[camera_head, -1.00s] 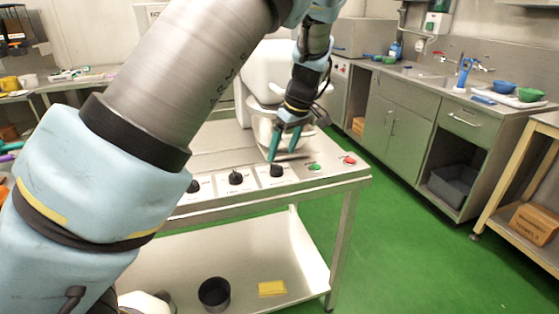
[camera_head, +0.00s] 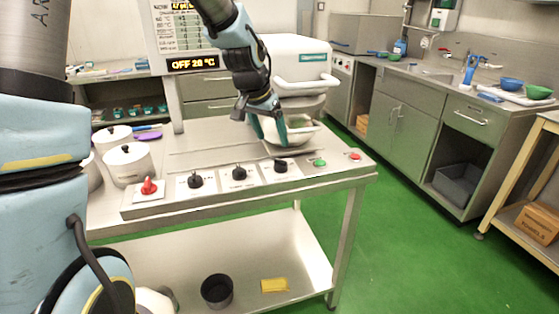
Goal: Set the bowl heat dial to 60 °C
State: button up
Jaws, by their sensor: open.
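Three black dials sit on white label plates along the table's front panel: a left one (camera_head: 195,181), a middle one (camera_head: 239,173) and a right one (camera_head: 280,166). Their labels are too small to read, so I cannot tell which is the bowl heat dial. A display (camera_head: 193,64) behind reads "OFF 28 °C". My gripper (camera_head: 269,133) is open and empty, teal fingers pointing down. It appears above and behind the middle and right dials, in front of the kettle machine's bowl (camera_head: 298,134), touching no dial. Its fingers partly cover the bowl.
A red knob (camera_head: 149,187) is at the panel's left end; green (camera_head: 319,162) and red (camera_head: 355,156) buttons are at its right. The white machine (camera_head: 298,58) stands behind my gripper. Lidded white pots (camera_head: 128,165) stand at the left. Space above the panel is clear.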

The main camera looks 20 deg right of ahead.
aim_at(280, 161)
jog(key=p+x, duration=0.2)
jog(key=x, duration=0.8)
jog(key=shift+w+d+f+p, duration=0.15)
jog(key=shift+f+p, duration=0.1)
jog(key=shift+p, duration=0.05)
jog(key=shift+c, duration=0.4)
grip_shut()
jog(key=shift+d+f+n+t+b, duration=0.15)
jog(key=shift+n+t+b, duration=0.25)
jog(key=shift+n+b, duration=0.5)
jog(key=shift+n+t+y+b, duration=0.3)
jog(key=shift+n+y+b, duration=0.25)
jog(key=shift+n, duration=0.55)
